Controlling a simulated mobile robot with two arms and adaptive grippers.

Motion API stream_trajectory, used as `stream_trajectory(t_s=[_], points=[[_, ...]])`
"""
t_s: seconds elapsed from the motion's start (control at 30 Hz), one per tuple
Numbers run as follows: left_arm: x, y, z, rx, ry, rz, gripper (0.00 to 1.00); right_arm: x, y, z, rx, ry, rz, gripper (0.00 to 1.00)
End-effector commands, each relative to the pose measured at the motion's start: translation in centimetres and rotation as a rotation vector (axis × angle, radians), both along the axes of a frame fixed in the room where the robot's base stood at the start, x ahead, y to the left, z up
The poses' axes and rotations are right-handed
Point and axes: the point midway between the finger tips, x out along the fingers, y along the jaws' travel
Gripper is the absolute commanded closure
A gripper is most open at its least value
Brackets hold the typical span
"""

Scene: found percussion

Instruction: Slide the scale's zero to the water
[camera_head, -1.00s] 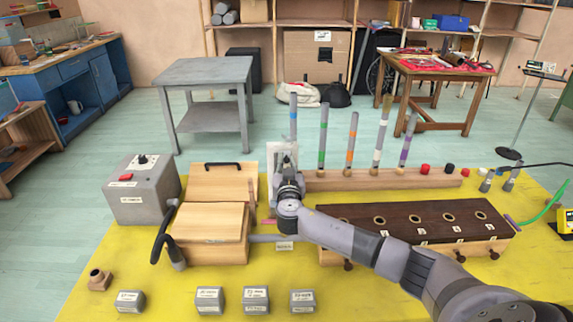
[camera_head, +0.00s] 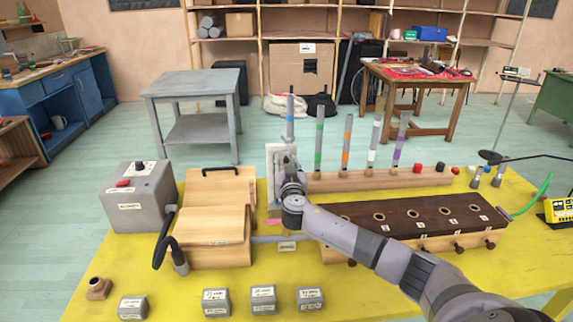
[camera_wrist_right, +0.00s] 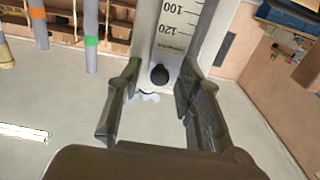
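The scale is a pale upright board (camera_head: 273,160) at the middle of the yellow table, partly behind my right gripper (camera_head: 291,178). In the right wrist view the scale (camera_wrist_right: 178,22) shows marks, with 100 and 120 readable. A round black knob (camera_wrist_right: 159,75) sits at its lower end. My right gripper (camera_wrist_right: 160,112) is open, one finger on each side of the knob, with gaps to both. I cannot tell its depth from the knob. The scale's zero mark and a water level cannot be made out. My left gripper is not in view.
A wooden rack (camera_head: 385,182) with several colour-banded tubes stands behind my right arm. A dark-topped wooden box (camera_head: 415,212) lies right, a light wooden box (camera_head: 215,225) and grey box (camera_head: 138,205) left. Several small grey labelled blocks (camera_head: 264,300) line the front.

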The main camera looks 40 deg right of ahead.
Motion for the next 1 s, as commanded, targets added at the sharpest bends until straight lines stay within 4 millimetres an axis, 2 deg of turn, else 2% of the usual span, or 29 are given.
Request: stream_trajectory(t_s=[0.3,0.47,1.0], points=[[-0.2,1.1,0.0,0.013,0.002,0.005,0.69,-0.1,0.0,0.0,0.000,0.000,-0.001,0.64],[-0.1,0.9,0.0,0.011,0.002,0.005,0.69,-1.1,0.7,-0.1,0.000,0.001,0.001,0.64],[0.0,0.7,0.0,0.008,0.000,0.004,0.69,-9.1,5.6,-0.1,0.002,0.001,0.001,0.64]])
